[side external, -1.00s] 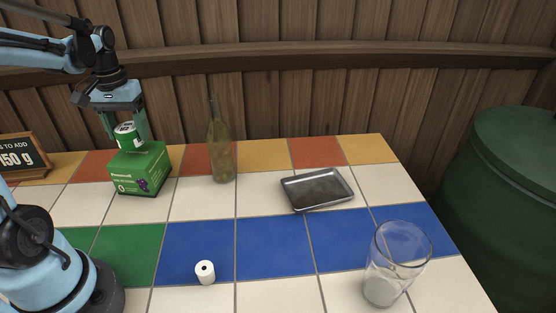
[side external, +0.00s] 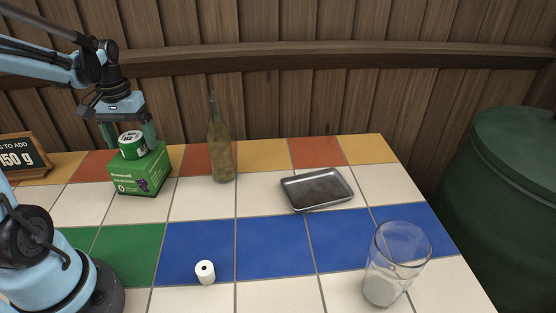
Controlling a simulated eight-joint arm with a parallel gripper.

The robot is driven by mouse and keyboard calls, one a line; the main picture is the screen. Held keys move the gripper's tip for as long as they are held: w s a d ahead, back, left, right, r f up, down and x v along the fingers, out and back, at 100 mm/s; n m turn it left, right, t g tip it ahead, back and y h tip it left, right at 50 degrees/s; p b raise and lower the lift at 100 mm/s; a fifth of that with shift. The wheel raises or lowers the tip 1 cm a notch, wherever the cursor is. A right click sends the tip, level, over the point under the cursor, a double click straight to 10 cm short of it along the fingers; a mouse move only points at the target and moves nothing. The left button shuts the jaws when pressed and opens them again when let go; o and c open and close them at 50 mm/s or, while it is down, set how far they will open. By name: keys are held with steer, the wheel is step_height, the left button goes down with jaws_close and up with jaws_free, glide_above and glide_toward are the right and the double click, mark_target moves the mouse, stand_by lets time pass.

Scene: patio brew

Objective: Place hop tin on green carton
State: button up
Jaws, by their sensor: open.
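My gripper (side external: 132,140) is open, pointing down over the carton, with one finger on each side of the tin. Whether a finger touches the tin, I cannot tell.
A glass bottle (side external: 221,145) stands close to the right of the carton. A metal tray (side external: 317,189), a glass jar (side external: 394,265) and a small white roll (side external: 205,272) are farther right and forward. A sign (side external: 20,157) stands at the left. The blue tiles are mostly clear.

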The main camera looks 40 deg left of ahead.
mark_target(131, 137)
steer(key=shift+r, duration=0.15)
step_height(131, 137, up, 12)
steer(key=w+d+f+m+t, duration=0.1)
steer(key=d+f+m+t, duration=0.2)
steer(key=d, duration=0.7)
steer(key=w+d+f+m+t, duration=0.1)
steer(key=d+f+m+t, duration=0.3)
steer(key=d, duration=0.6)
steer(key=shift+w+d+f, duration=0.3)
steer(key=shift+w+f, duration=0.1)
steer(key=shift+f, duration=0.45)
